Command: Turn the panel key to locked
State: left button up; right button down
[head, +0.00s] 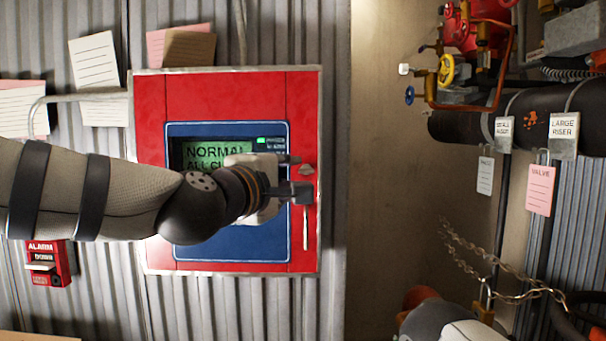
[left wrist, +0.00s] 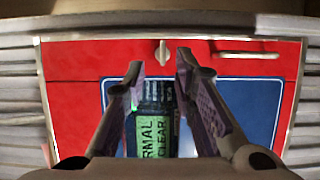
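The red panel (head: 220,95) is on the corrugated wall, with a blue plate (head: 270,240) and a green screen (head: 205,152) partly hidden by my left arm. A small metal key (head: 307,170) is on the panel's right edge strip. My left gripper (head: 297,177) is in front of that strip with its fingers apart. In the left wrist view, the key (left wrist: 162,52) shows just beyond the open fingertips (left wrist: 160,67), roughly between them, with nothing held. I cannot tell exactly how far it is from them. My right gripper does not show.
A metal handle (head: 305,228) is below the key. A red alarm box (head: 46,263) is at lower left. Pipes with a yellow valve wheel (head: 446,70), hanging tags (head: 540,190) and a chain (head: 500,270) are on the right. Bare wall lies between panel and pipes.

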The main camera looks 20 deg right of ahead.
aim_at(303, 172)
pick_arm(q)
jog(key=x, duration=0.4)
jog(key=shift+w+d+f, duration=0.15)
jog(key=shift+w+f, duration=0.15)
jog(key=shift+w+d+r, duration=0.15)
jog(key=shift+d, duration=0.05)
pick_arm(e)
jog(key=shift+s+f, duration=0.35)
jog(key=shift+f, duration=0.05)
pick_arm(q)
grip_shut()
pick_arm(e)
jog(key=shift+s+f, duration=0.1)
